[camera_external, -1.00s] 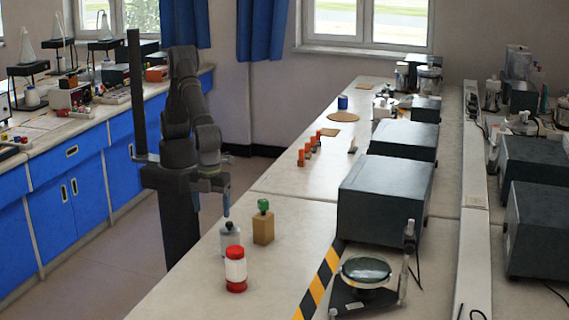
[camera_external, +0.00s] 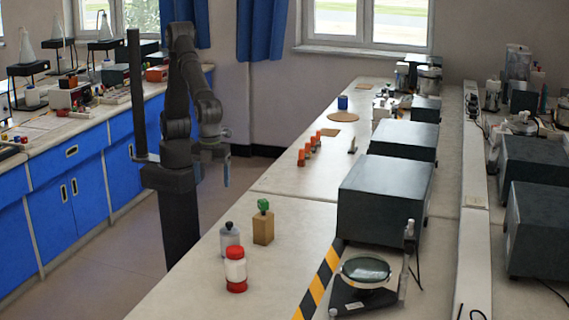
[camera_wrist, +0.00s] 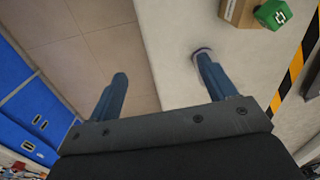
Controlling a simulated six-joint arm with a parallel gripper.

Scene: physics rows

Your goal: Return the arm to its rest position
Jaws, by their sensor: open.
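My gripper (camera_external: 226,172) is raised at the left edge of the long bench, with my arm folded up above its base. In the wrist view its two blue fingers (camera_wrist: 158,83) are spread apart with nothing between them. Below and in front of it in the external view are a grey bottle (camera_external: 230,242) with a dark cap, a red-and-white jar (camera_external: 236,272) and a tan block with a green top (camera_external: 263,226). The block also shows at the top right of the wrist view (camera_wrist: 240,12). The grey bottle is mostly hidden behind a finger there.
The long bench (camera_external: 200,290) holds dark boxes (camera_external: 385,200), a magnifier on a stand (camera_external: 365,270), and several small orange blocks (camera_external: 308,150) farther back. Striped tape (camera_external: 320,280) crosses the bench. Blue cabinets (camera_external: 70,190) stand at left. The space above the bench's near end is free.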

